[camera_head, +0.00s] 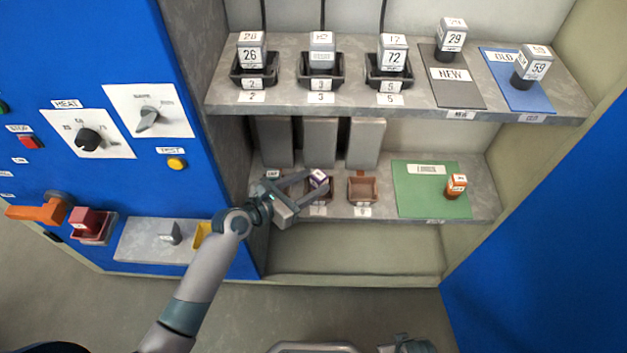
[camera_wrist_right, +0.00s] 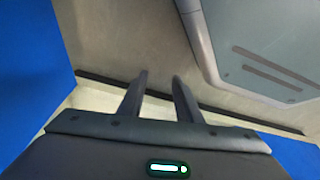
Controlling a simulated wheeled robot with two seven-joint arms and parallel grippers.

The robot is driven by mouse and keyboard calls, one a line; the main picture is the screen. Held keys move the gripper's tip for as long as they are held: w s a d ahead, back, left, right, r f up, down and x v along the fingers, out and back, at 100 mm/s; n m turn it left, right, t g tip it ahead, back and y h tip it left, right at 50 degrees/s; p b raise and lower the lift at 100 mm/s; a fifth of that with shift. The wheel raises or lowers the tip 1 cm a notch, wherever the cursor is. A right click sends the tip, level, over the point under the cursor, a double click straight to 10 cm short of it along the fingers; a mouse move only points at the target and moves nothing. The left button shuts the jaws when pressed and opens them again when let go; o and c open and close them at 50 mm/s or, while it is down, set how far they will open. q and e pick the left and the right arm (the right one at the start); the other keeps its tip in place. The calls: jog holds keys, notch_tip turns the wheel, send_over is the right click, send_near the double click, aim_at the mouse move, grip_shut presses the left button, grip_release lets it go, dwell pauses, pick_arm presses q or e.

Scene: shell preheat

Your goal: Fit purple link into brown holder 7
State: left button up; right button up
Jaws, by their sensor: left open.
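The purple link (camera_head: 319,178), with a white-labelled top, stands at the middle brown holder (camera_head: 320,209) on the lower shelf. I cannot tell whether it is fully seated. My left gripper (camera_head: 318,183) is open, with one finger on each side of the purple link; its near finger hides part of that holder. To the right is an empty brown holder (camera_head: 362,190). The holder labels are too small to read for certain, so I cannot tell which is 7. My right gripper (camera_wrist_right: 160,76) shows two parted, empty fingers in the right wrist view.
A green mat (camera_head: 420,199) with an orange link (camera_head: 456,185) lies right on the lower shelf. The upper shelf (camera_head: 290,107) overhangs, with black holders, a dark mat (camera_head: 455,90) and a blue mat (camera_head: 540,95). A blue control panel (camera_head: 60,100) stands left; a blue door (camera_head: 560,220) stands right.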

pick_arm(q)
jog(key=v, duration=1)
jog(key=shift+s+a+p, duration=0.15)
jog(key=shift+p, duration=0.15)
pick_arm(e)
jog(key=shift+s+d+f, duration=0.1)
jog(key=shift+s+f, duration=0.1)
jog(key=shift+f, duration=0.25)
jog(key=shift+s+d+f, duration=0.1)
jog(key=shift+s+f, duration=0.1)
jog(key=shift+f, duration=0.25)
pick_arm(q)
jog(key=shift+r, duration=0.15)
pick_arm(e)
jog(key=shift+w, duration=0.1)
jog(key=shift+a+r, duration=0.1)
jog(key=shift+a, duration=0.05)
